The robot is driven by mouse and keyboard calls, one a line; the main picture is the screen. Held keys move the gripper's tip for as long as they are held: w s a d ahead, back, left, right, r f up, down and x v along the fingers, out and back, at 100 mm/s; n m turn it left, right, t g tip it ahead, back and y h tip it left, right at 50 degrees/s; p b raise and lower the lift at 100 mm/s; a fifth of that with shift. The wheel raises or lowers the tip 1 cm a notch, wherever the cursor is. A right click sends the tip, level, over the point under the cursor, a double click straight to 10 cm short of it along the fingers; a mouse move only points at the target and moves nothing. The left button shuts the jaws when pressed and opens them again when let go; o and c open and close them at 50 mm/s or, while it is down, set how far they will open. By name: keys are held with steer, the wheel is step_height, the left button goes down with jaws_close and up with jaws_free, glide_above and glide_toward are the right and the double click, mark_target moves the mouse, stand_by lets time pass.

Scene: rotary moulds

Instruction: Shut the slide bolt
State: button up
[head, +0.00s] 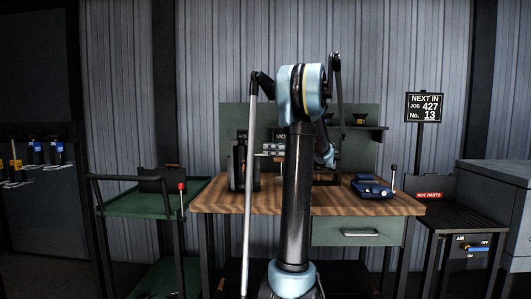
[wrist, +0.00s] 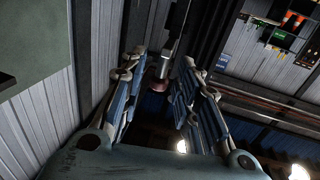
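I cannot pick out the slide bolt for certain in either view. My arm stands in front of the wooden workbench (head: 300,202) in the head view and covers its middle. My gripper is not clearly seen there. In the wrist view my gripper (wrist: 162,62) is open, its two blue-padded fingers apart. A metal rod with a dark reddish end (wrist: 157,77) shows between or beyond the fingers. I cannot tell whether anything touches it. The fingers look empty.
A blue device (head: 372,188) sits on the bench's right side, by an upright lever (head: 393,178). A black unit (head: 238,168) stands at its left. A green cart (head: 150,205) is left; a hot-parts stand (head: 455,218) and an AIR switch (head: 472,247) are right.

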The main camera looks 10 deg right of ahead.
steer(key=shift+x, duration=1.1)
jaws_close()
steer(key=shift+s+x, duration=0.2)
steer(key=shift+x, duration=1.4)
steer(key=shift+a+r, duration=0.1)
steer(key=shift+r, duration=0.05)
jaws_free()
